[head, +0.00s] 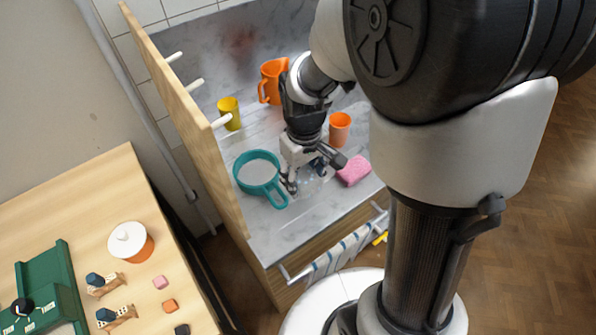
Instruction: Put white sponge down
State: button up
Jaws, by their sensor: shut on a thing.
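My gripper (312,174) is low over the grey marble counter (290,222), between a teal pan and a pink sponge. It is shut on a pale thing, which I take to be the white sponge (312,182). Only a small whitish patch of it shows between and below the fingers, and its outline blends with the marble. I cannot tell whether it touches the counter.
The teal pan (258,172) is close left of my gripper, its handle toward the front. The pink sponge (354,171) is close right. An orange cup (340,128), a yellow cup (229,112) and an orange jug (272,80) stand behind. A wooden panel (190,115) with pegs bounds the left. Front marble is clear.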

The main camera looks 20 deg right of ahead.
aim_at(303, 176)
jog(key=shift+f+b, duration=0.75)
jog(key=shift+f, duration=1.4)
jog(key=shift+f+b, duration=0.45)
jog(key=shift+f, duration=0.2)
jog(key=o, duration=1.1)
jog(key=shift+r, duration=0.1)
notch_tip(303, 176, up, 13)
jog(key=p, duration=0.5)
jog(key=s+r+m+t, duration=0.3)
jog(key=s+r+t, duration=0.1)
jog(key=s+r, duration=0.7)
jog(key=s, duration=0.3)
jog(key=shift+s+r+m+t, duration=0.3)
jog(key=shift+s+r, duration=0.05)
jog(key=shift+r, duration=0.05)
